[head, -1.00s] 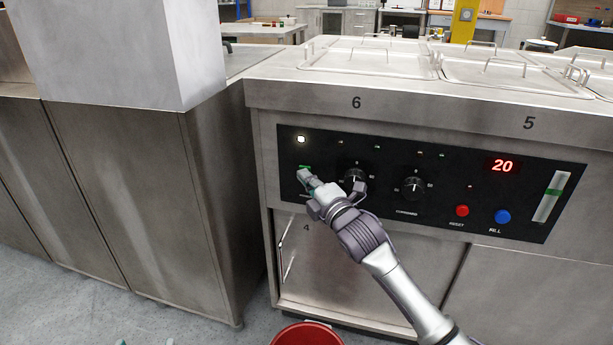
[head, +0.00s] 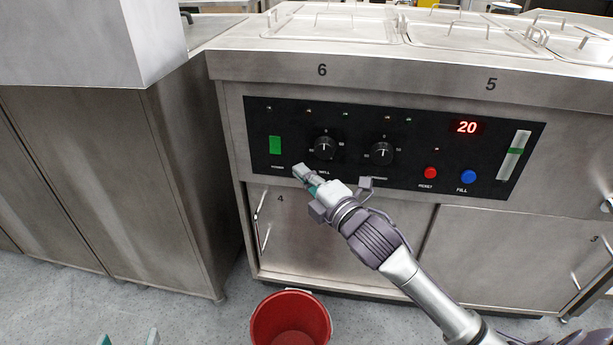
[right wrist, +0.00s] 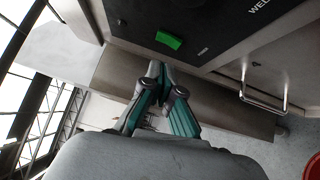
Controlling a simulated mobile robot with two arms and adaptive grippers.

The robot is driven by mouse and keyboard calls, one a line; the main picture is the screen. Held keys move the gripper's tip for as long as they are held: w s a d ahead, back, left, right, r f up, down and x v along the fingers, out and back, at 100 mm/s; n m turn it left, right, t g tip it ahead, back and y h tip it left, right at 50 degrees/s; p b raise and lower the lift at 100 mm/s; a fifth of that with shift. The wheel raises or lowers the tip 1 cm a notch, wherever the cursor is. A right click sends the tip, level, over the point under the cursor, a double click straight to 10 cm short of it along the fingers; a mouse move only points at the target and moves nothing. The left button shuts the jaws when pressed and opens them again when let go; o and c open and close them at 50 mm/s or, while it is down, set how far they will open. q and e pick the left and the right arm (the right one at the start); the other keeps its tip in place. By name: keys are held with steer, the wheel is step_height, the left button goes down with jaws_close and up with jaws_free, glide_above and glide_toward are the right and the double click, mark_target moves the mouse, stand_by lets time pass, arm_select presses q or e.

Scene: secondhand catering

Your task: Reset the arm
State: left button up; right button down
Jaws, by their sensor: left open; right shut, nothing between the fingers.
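My right arm reaches in from the lower right of the head view. Its gripper (head: 301,170) is shut and empty, just below and right of the green power switch (head: 275,145) on the black control panel (head: 350,118). In the right wrist view the shut fingertips (right wrist: 155,70) show apart from the green switch (right wrist: 168,40). My left gripper (head: 128,340) shows only as two separated teal fingertips at the bottom left edge of the head view. It is open.
Two black knobs (head: 325,148), a red button (head: 430,173) and a blue button (head: 468,177) are on the panel, with a display (head: 467,127) reading 20. A red bucket (head: 291,320) stands on the floor below. A cabinet door handle (head: 262,222) sticks out under the panel.

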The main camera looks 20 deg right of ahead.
steer(key=shift+s+d, duration=0.1)
steer(key=shift+s, duration=0.5)
